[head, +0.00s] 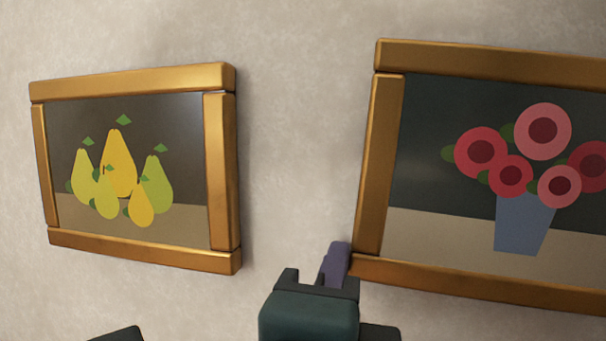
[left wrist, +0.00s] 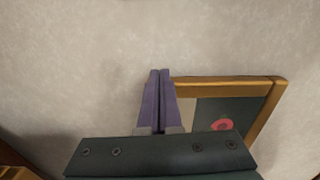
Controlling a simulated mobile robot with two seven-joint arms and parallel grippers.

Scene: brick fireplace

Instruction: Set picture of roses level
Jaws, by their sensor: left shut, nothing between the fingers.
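The picture of roses (head: 450,150) hangs on the wall at the right of the head view, its right side cut off. It shows red and pink roses in a blue vase inside a gold-brown frame. Its top and bottom edges slope down to the right in this view. My left gripper (head: 338,250) is shut and empty, its purple fingertips right by the frame's lower left corner. In the left wrist view the shut fingers (left wrist: 160,76) overlap the end of the frame (left wrist: 225,81). I cannot tell whether they touch it.
A picture of pears (head: 125,225) in a similar frame hangs to the left. Bare plaster wall (head: 300,130) lies between the two pictures. The wall below the pictures is clear apart from my arm.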

